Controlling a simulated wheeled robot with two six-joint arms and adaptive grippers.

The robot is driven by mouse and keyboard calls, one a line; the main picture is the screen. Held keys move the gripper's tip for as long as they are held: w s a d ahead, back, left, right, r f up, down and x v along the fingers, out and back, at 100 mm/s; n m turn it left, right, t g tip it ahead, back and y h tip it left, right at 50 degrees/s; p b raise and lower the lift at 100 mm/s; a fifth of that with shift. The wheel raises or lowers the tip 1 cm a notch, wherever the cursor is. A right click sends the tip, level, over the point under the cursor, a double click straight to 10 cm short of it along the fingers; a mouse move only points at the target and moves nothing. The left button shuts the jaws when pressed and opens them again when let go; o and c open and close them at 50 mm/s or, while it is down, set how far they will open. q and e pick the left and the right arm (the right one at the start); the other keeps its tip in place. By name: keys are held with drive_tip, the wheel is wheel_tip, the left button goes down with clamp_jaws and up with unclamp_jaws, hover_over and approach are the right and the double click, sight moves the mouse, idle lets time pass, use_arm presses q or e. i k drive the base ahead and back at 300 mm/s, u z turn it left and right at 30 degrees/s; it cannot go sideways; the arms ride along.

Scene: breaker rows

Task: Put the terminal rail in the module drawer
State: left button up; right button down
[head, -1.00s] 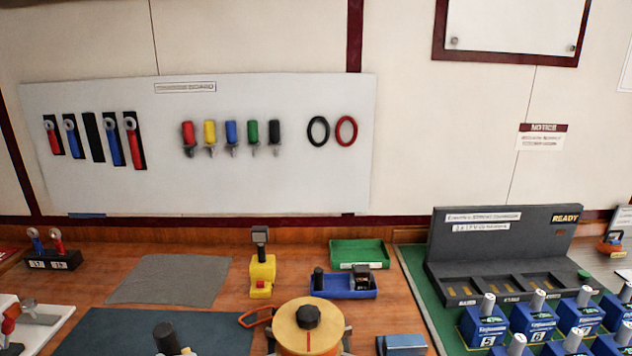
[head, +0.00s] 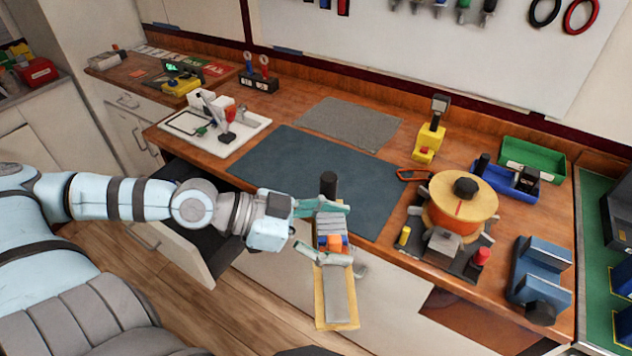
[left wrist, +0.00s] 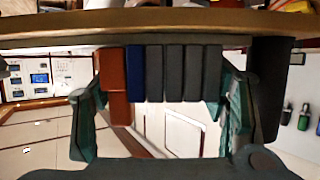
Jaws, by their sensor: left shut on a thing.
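The terminal rail (head: 331,229) is a row of grey, blue and orange blocks. My left gripper (head: 325,230) is shut on it near the bench's front edge, with a finger on each side. The left wrist view shows the rail's blocks (left wrist: 165,73) between the fingers. A tan strip with a grey face (head: 337,295) extends below the blocks; I cannot tell whether it belongs to the rail. An open drawer, seemingly the module drawer (head: 192,260), juts out under the bench at left, dark inside and partly hidden by my left arm. My right gripper is not in view.
A dark blue mat (head: 310,175) lies on the bench behind the gripper, with a black cylinder (head: 328,185) near its front edge. A white tray (head: 180,124) with tools stands left. An orange reel (head: 458,207) and blue blocks (head: 540,275) stand right. Floor shows below the drawer.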

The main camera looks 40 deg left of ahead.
sight(188, 234)
drive_tip(key=z, duration=0.05)
drive_tip(key=i, duration=0.9)
drive_tip(key=u, duration=0.75)
